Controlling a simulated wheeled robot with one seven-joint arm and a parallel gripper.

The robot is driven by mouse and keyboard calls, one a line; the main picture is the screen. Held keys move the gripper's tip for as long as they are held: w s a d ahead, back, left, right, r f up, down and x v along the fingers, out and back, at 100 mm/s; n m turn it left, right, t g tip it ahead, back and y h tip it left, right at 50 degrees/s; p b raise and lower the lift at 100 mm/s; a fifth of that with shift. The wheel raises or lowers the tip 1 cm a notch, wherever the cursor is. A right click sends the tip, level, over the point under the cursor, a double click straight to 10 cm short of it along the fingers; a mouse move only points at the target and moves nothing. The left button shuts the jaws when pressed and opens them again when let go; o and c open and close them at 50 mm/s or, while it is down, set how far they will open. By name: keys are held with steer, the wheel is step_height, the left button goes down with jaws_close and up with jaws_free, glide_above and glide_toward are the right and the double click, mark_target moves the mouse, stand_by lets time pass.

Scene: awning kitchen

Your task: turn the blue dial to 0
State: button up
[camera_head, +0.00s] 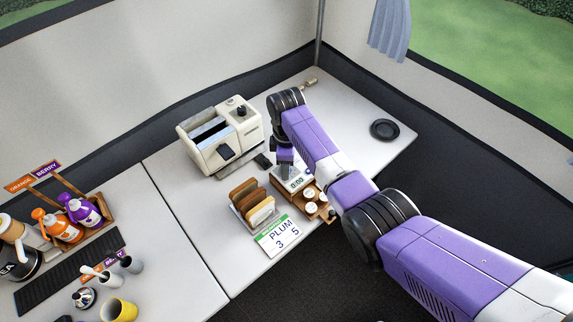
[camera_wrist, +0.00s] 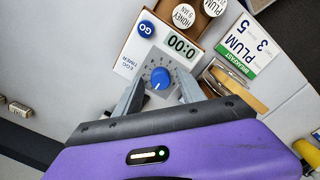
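The white egg timer (camera_wrist: 128,66) shows in the wrist view, with its blue dial (camera_wrist: 160,77) in the middle of a ring of small marks. A pale mark on the dial sits near its lower edge; the numbers around it are too small to read. The timer's display (camera_wrist: 181,44) reads 0:00, and a blue GO button (camera_wrist: 146,28) lies nearby. My gripper (camera_wrist: 160,73) is open, with one finger on each side of the dial; I cannot tell whether they touch it. In the head view the timer (camera_head: 296,184) is partly hidden by my gripper (camera_head: 286,166).
Jars with HONEY and PLUM lids (camera_wrist: 185,17) stand in a wooden holder beside the timer. A PLUM 3 5 card (camera_head: 279,237) and a toast rack (camera_head: 254,207) are close by. A cream toaster (camera_head: 222,150) stands behind left; a black dish (camera_head: 384,129) lies right.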

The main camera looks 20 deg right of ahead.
steer(key=shift+r, duration=0.1)
step_height(320, 180, up, 8)
steer(key=shift+f+b, duration=0.2)
steer(key=shift+b, duration=0.2)
stand_by(0.6)
